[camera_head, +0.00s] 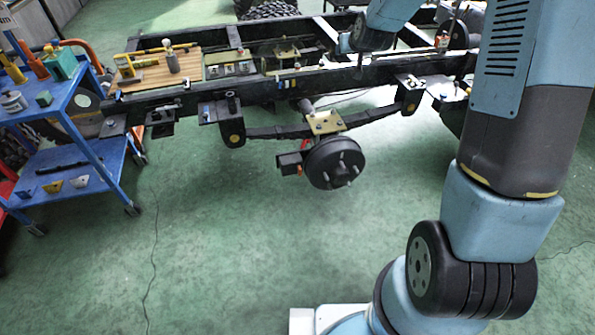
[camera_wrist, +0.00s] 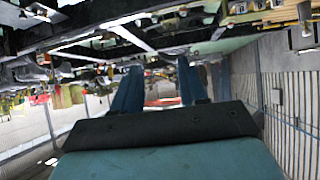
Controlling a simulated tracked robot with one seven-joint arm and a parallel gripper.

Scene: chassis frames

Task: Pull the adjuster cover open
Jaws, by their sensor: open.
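The chassis frame (camera_head: 310,80) runs across the head view, with a leaf spring and a black brake drum (camera_head: 335,163) below its near rail. I cannot make out the adjuster cover clearly in either view. A small dark box with red-orange parts (camera_head: 291,162) sits just left of the drum. My gripper (camera_wrist: 157,72) is open in the wrist view. Its two blue fingers are apart, with nothing visibly held between them. The fingers point along beneath dark frame members that fill the top of that view. In the head view my arm reaches over the right side of the frame, and my fingers cannot be made out.
A blue tool cart (camera_head: 75,150) with tools stands at the left. A wooden board (camera_head: 160,70) with small parts lies on the frame. A corrugated wall (camera_wrist: 290,90) shows right in the wrist view.

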